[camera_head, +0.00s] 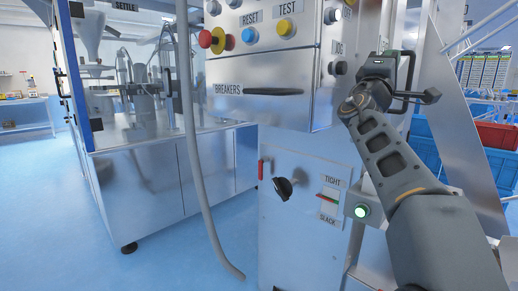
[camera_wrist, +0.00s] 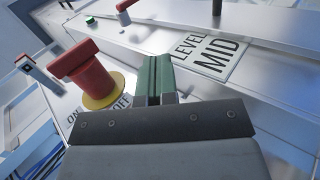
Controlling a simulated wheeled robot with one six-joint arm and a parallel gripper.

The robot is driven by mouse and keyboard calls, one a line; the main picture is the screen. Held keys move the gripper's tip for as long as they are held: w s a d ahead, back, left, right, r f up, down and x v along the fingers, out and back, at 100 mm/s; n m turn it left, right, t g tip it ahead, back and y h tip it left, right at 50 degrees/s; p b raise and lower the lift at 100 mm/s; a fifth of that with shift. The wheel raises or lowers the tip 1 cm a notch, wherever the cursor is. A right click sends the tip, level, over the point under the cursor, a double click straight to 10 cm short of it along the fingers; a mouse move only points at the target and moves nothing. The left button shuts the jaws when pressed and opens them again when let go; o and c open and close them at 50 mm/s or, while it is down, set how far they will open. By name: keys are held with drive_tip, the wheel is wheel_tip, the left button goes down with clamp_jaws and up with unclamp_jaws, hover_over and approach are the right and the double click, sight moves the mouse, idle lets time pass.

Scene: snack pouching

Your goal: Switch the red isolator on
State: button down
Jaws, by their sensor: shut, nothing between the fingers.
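The red isolator (camera_wrist: 84,72) shows in the wrist view, left of the middle, as a thick red handle on a round yellow base. An ON label (camera_wrist: 72,117) lies at its lower left and an OFF label (camera_wrist: 122,102) at its lower right. I cannot tell clearly which label the handle points to. My gripper (camera_wrist: 154,78) has green fingertips, is shut and empty, and is to the right of the red handle with a gap in the picture. In the head view, my arm reaches up to the cabinet's right side; the isolator is not recognisable there.
A LEVEL MID label (camera_wrist: 207,50), a green button (camera_wrist: 91,20) and a red-topped lever (camera_wrist: 125,8) are beyond my fingers. In the head view, the cabinet front carries a red-and-yellow button (camera_head: 212,40) and a black rotary knob (camera_head: 283,188). A grey hose (camera_head: 190,140) hangs at left.

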drive_tip(key=s+a+f+m+g+y+p, duration=0.3)
drive_tip(key=s+a+f+g+y+p, duration=0.3)
drive_tip(key=p, duration=1.3)
drive_tip(key=s+a+f+m+g+y+p, duration=0.3)
drive_tip(key=s+a+f+g+y+p, duration=0.4)
drive_tip(key=p, duration=1.2)
drive_tip(key=s+a+y, duration=0.4)
drive_tip(key=s+y, duration=0.3)
drive_tip(key=shift+m, duration=0.4)
